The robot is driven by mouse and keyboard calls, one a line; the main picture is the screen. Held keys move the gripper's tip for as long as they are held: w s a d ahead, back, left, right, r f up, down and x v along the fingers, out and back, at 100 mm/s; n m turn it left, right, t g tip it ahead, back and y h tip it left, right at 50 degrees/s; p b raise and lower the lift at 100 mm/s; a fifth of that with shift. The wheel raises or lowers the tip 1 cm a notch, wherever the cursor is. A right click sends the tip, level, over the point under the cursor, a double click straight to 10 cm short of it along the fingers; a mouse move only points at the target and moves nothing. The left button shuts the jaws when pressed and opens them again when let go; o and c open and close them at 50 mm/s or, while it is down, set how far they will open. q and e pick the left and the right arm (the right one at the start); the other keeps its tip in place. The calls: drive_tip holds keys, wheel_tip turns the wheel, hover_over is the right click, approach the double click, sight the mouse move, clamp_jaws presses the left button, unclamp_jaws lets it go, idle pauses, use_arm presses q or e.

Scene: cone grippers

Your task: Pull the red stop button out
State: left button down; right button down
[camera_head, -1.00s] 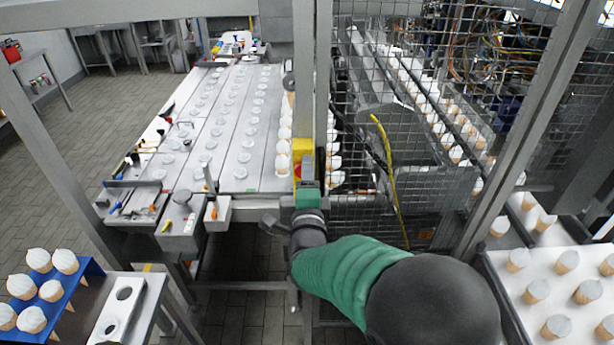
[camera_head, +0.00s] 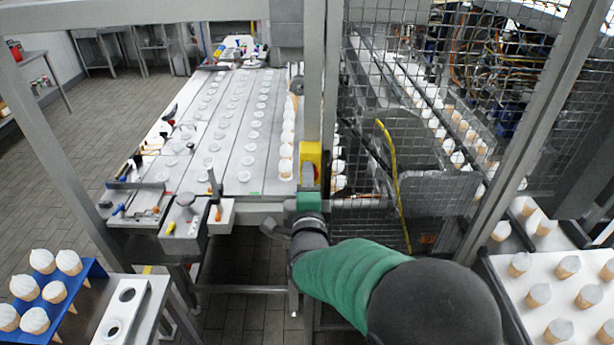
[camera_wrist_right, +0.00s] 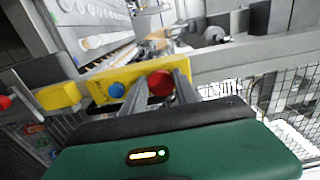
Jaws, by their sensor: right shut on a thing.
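The yellow button box (camera_head: 311,153) is mounted on the grey upright post in the head view. In the right wrist view the same box (camera_wrist_right: 98,84) carries a red stop button (camera_wrist_right: 160,83) and a blue button (camera_wrist_right: 116,90) to its left. My right gripper (camera_wrist_right: 160,90) has one finger on each side of the red button and is shut on it. In the head view my right gripper (camera_head: 310,188) is at the lower part of the box and hides most of the red button. How far out the button stands cannot be told. My left gripper is not in view.
A wire mesh guard (camera_head: 385,130) with a yellow cable (camera_head: 391,165) stands to the right. A blue cone rack (camera_head: 75,290) is at lower left.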

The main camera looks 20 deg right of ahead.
drive_tip(key=shift+s+d+f, duration=0.2)
drive_tip(key=shift+s+d, duration=0.05)
idle(0.3)
drive_tip(key=shift+s, duration=0.1)
drive_tip(key=shift+s+a+b, duration=0.1)
drive_tip(key=shift+s+b, duration=0.1)
drive_tip(key=shift+b, duration=0.1)
drive_tip(key=shift+f, duration=0.15)
drive_tip(key=shift+s+b, duration=0.2)
drive_tip(key=shift+b, duration=0.15)
